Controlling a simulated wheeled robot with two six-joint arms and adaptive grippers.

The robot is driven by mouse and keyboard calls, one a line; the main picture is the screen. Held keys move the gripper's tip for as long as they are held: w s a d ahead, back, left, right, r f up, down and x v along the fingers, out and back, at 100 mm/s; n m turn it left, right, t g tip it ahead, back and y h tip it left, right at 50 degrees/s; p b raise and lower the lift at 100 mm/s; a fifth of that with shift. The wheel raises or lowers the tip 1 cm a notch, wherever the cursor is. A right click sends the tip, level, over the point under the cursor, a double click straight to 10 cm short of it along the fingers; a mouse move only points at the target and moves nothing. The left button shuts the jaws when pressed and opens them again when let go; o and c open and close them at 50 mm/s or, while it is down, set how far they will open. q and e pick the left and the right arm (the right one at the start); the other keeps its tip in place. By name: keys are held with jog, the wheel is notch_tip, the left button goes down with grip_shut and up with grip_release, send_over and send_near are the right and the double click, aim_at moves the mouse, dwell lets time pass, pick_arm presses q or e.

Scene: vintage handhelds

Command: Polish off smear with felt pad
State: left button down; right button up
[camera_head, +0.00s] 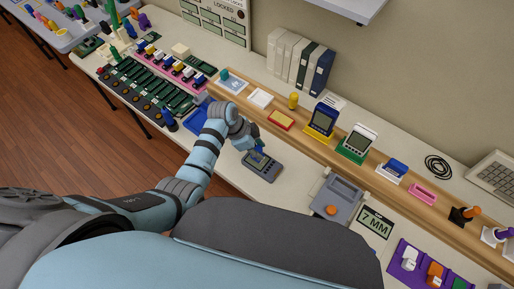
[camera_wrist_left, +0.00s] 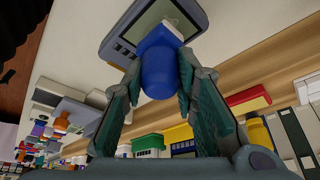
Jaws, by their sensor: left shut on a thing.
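A grey handheld (camera_head: 268,173) with a dark screen lies flat on the table; it also shows at the top of the left wrist view (camera_wrist_left: 113,30). My left gripper (camera_head: 256,151) is over it, its fingers shut on the blue grip of the felt pad (camera_wrist_left: 158,72). The pad's pale end is against or just above the screen; I cannot tell if it touches. My right gripper is not in view.
A wooden ledge (camera_head: 318,142) behind the handheld bears yellow and green stands with handhelds. A blue tray (camera_head: 199,119) lies to the left. A grey fixture with an orange knob (camera_head: 332,210) stands to the right. Bare table (camera_head: 292,180) lies between.

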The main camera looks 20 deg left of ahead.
pick_arm(q)
jog(key=shift+f+b, duration=0.4)
jog(key=shift+f, duration=0.25)
jog(key=shift+r, duration=0.1)
jog(key=shift+s+d+r+p, duration=0.15)
jog(key=shift+s+d+p, duration=0.1)
jog(key=shift+d+p, duration=0.3)
jog(key=shift+d, duration=0.15)
jog(key=shift+w+a+f, duration=0.15)
jog(key=shift+w+a, duration=0.15)
jog(key=shift+a, duration=0.45)
jog(key=shift+w+a+f, duration=0.1)
jog(key=shift+w+a, duration=0.15)
jog(key=shift+a, duration=0.45)
jog(key=shift+d, duration=0.1)
